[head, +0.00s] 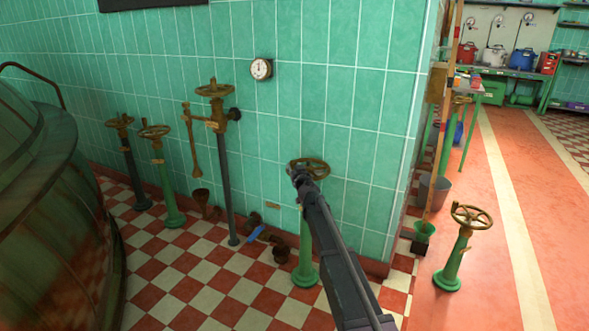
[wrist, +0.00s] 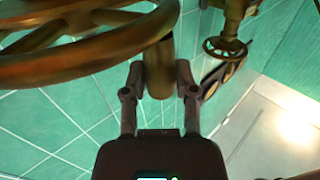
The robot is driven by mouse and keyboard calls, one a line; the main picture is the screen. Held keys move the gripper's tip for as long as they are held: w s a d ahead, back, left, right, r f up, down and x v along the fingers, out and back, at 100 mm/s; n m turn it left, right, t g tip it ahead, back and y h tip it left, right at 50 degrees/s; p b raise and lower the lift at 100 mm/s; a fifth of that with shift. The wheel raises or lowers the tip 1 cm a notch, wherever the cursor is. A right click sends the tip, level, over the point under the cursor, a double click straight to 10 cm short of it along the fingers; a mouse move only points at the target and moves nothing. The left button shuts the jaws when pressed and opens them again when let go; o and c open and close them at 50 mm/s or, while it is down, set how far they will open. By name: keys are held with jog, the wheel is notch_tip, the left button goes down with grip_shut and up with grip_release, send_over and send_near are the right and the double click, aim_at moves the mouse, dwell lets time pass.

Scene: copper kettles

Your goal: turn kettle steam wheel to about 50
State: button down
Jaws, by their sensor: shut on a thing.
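A brass handwheel (head: 316,165) tops a green pedestal (head: 304,265) near the wall corner, partly hidden behind my arm. My gripper (head: 299,174) is at the wheel's near left side. In the wrist view, the wheel's thick rim (wrist: 95,65) fills the upper left. A short rounded brass part (wrist: 158,70) beside the rim lies between the fingers of my gripper (wrist: 159,82), which is shut on it. A round white dial (head: 261,69) hangs on the tiled wall above; its reading is too small to tell.
Other handwheels stand at left on a dark post (head: 131,170) and a green post (head: 168,195), and at right on a green pedestal (head: 454,262). A tall pipe (head: 226,180) rises behind. A large copper kettle (head: 50,210) takes the left side. A blue object (head: 256,233) lies low near the wall.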

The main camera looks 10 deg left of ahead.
jog(key=shift+c, duration=2)
grip_release()
jog(key=shift+w+d, duration=0.25)
jog(key=shift+d, duration=0.2)
jog(key=shift+s+a, duration=0.1)
jog(key=shift+s, duration=0.15)
jog(key=v, duration=1.1)
jog(key=shift+s, duration=0.3)
